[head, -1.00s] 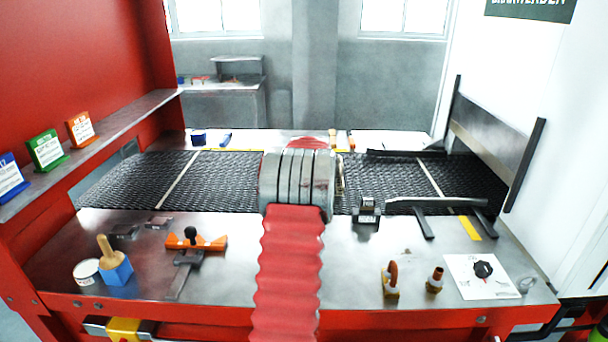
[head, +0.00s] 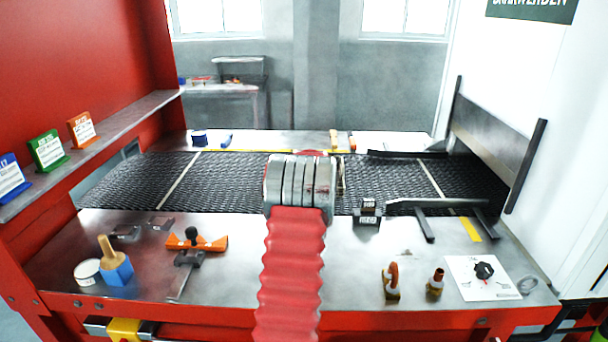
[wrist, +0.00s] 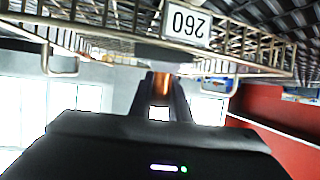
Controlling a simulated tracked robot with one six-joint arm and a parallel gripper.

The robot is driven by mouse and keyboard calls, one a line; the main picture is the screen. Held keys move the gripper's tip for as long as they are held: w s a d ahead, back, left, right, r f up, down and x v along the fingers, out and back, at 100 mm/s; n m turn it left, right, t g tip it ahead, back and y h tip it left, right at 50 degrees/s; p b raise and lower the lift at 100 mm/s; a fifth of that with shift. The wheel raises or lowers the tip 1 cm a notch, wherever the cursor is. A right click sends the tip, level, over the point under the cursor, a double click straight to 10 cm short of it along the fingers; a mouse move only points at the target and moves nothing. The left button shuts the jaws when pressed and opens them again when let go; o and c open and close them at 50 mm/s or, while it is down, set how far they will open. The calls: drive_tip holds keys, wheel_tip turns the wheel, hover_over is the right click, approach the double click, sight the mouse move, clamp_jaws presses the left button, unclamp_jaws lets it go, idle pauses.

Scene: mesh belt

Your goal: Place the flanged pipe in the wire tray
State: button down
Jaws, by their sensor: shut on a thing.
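In the wrist view my gripper (wrist: 161,76) is shut on a copper-brown piece, which looks like the flanged pipe (wrist: 161,84). Only a narrow strip of it shows between the dark fingers; its flange and ends cannot be made out. The wire tray (wrist: 110,37) crosses the top of the wrist view, close to the fingertips, with a white "260" plate on its side. I cannot tell whether the pipe touches the tray. In the head view my arm hides the gripper, the pipe and most of the tray; only a thin wire edge (head: 340,174) shows at its right.
A dark mesh belt (head: 130,180) runs across behind the steel bench. A black bar guide (head: 440,203) stands at the right. An orange-handled tool (head: 197,242), a blue block with a wooden handle (head: 117,270) and two small copper fittings (head: 391,282) occupy the front bench.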

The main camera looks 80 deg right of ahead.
drive_tip(key=shift+f, duration=1.1)
drive_tip(key=shift+f, duration=0.1)
drive_tip(key=c, duration=1.7)
unclamp_jaws()
drive_tip(key=shift+f, duration=0.1)
drive_tip(key=shift+o, duration=0.2)
drive_tip(key=shift+s+a+r, duration=0.3)
drive_tip(key=shift+a+r, duration=0.1)
drive_tip(key=shift+a, duration=0.1)
drive_tip(key=v, duration=1)
drive_tip(key=shift+s+a, duration=0.1)
drive_tip(key=shift+a, duration=0.25)
